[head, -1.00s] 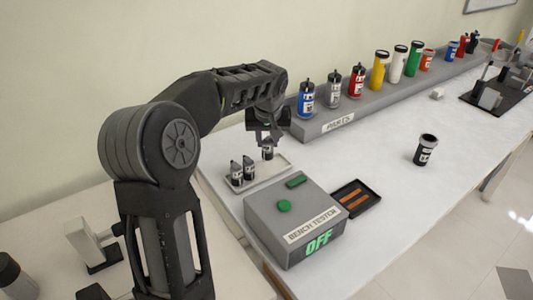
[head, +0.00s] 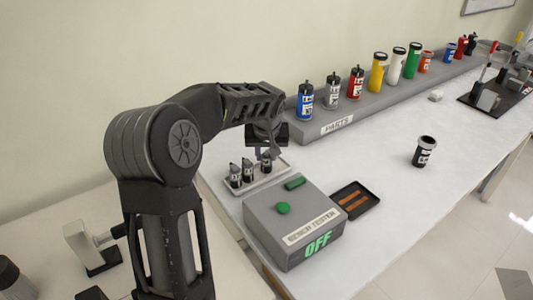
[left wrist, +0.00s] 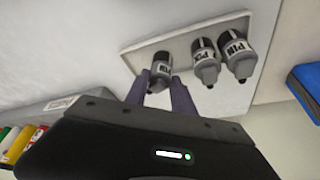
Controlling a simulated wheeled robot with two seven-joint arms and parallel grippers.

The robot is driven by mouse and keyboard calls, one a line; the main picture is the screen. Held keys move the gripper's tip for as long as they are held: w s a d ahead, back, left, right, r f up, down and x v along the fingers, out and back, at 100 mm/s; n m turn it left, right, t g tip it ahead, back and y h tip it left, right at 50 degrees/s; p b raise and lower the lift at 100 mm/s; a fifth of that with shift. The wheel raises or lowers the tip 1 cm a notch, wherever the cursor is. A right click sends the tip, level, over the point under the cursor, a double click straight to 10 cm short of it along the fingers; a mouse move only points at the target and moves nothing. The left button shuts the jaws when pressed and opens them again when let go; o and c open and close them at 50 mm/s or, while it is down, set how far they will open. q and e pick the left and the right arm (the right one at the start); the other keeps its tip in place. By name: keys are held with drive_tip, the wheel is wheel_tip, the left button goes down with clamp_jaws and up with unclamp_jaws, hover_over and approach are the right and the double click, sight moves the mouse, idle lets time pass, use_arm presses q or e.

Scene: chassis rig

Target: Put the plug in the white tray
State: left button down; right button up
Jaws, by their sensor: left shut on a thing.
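The white tray (head: 282,172) lies at the back left of the bench, behind the tester, and shows in the left wrist view (left wrist: 222,101). Two small black-and-grey labelled parts (head: 235,175) stand in it; they also show in the wrist view (left wrist: 206,62). My left gripper (head: 265,152) points down over the tray's right end, shut on a similar part, the plug (head: 266,166). In the wrist view the plug (left wrist: 161,66) is between the purple fingers (left wrist: 161,84), upper body in the grip. It is at the tray floor or very near; contact is unclear. My right gripper is out of view.
The grey bench tester (head: 295,220), reading OFF, stands in front of the tray. A small black tray (head: 372,207) with orange-brown strips lies right of it. The parts shelf (head: 345,123) with several containers runs behind. A black cup (head: 424,152) stands in the otherwise clear middle.

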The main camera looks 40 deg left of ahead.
use_arm(q)
drive_tip(key=c, duration=1.1)
unclamp_jaws()
drive_tip(key=shift+r, duration=0.15)
drive_tip(key=v, duration=1.1)
drive_tip(key=shift+d+r, duration=0.1)
drive_tip(key=shift+r, duration=0.3)
